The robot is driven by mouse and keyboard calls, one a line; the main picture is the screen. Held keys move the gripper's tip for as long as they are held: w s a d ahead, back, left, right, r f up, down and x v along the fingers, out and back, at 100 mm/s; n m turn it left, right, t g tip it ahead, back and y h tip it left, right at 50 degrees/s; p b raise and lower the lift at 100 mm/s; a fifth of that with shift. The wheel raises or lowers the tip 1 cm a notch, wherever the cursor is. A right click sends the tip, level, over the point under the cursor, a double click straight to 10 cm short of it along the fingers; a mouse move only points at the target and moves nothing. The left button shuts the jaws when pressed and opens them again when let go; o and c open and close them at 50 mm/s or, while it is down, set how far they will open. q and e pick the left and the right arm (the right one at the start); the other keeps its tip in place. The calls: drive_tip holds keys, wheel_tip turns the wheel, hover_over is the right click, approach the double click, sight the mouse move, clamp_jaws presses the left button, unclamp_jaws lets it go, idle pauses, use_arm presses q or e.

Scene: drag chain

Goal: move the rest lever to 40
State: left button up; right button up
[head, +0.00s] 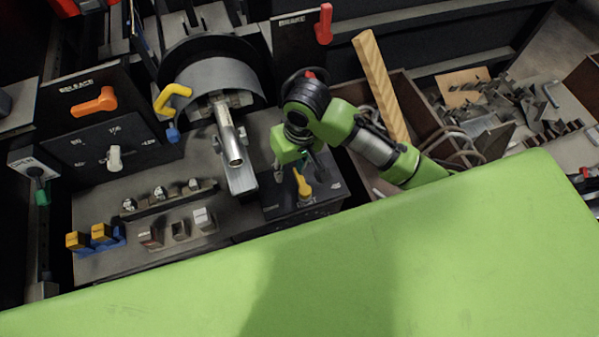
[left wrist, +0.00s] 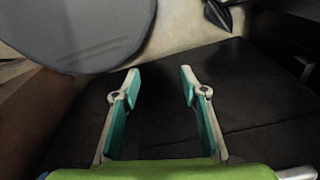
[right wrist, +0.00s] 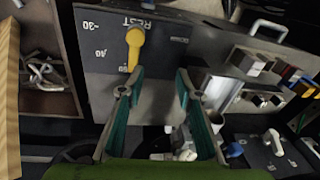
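The rest lever (head: 303,184) is a small yellow handle on a dark plate (head: 277,202), with the word REST at its near side in the head view. In the right wrist view the lever (right wrist: 135,45) points down the picture, and the plate shows the marks 40 and -30 to its left. My right gripper (head: 308,163) is just above the lever. In the right wrist view the right gripper (right wrist: 157,78) is open and empty, with the lever's end close to its left finger. My left gripper (left wrist: 160,75) is open and empty, outside the head view.
A chrome lever (head: 231,145) on a curved housing stands left of the right gripper. Orange (head: 94,102) and yellow-blue (head: 172,104) handles are farther left. A wooden plank (head: 381,85) leans in a box at the right, beside a pile of metal parts (head: 500,110).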

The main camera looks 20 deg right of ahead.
sight(300, 176)
drive_tip(key=w+d+r+m+h, duration=0.1)
drive_tip(key=w+d+r, duration=0.1)
drive_tip(key=w+d, duration=0.2)
drive_tip(key=shift+g, duration=0.3)
drive_tip(key=f, duration=0.7)
drive_tip(key=f+p, duration=0.1)
drive_tip(key=f, duration=0.6)
drive_tip(key=shift+s+a, duration=0.2)
use_arm(q)
drive_tip(key=s+a+f, duration=0.1)
drive_tip(key=s+f, duration=0.2)
drive_tip(key=s, duration=0.5)
drive_tip(key=shift+s+a+f+g, duration=0.15)
drive_tip(key=shift+a+f+g, duration=0.1)
drive_tip(key=shift+a+g, duration=0.1)
use_arm(e)
clamp_jaws()
